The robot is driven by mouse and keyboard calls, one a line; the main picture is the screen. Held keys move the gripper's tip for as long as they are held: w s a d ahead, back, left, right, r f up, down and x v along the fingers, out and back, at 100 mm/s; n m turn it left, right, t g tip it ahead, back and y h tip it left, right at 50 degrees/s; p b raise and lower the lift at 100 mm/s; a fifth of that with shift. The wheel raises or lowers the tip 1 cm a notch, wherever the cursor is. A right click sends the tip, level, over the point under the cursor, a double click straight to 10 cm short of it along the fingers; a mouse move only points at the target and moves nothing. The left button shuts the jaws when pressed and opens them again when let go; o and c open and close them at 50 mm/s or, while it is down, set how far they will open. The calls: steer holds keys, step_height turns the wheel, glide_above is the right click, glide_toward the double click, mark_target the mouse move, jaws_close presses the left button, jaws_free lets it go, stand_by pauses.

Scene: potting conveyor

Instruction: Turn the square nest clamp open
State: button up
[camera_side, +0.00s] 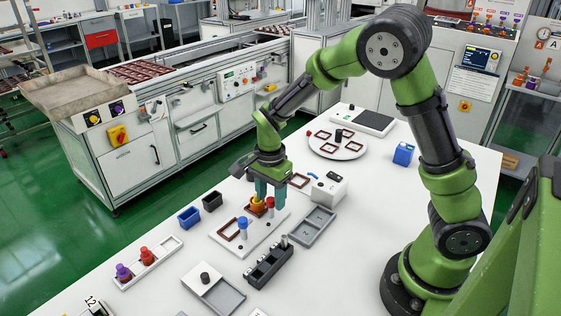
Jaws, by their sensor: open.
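A white fixture plate (222,243) lies on the table in front of my arm. On it stand a blue-topped knob (242,222) and a red-topped knob (270,203). A dark red square frame (229,230) lies beside the blue knob. An orange-yellow piece (256,206) sits in the second square place, close to the red knob.
A white box (325,188) and a grey tray (312,227) stand close right of the gripper. A black block (268,267) with pegs is in front. Blue (189,217) and black (211,201) bins stand left. A round white turntable (337,150) is behind.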

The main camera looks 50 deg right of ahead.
mark_target(271, 199)
step_height(271, 199, up, 17)
stand_by(0.5)
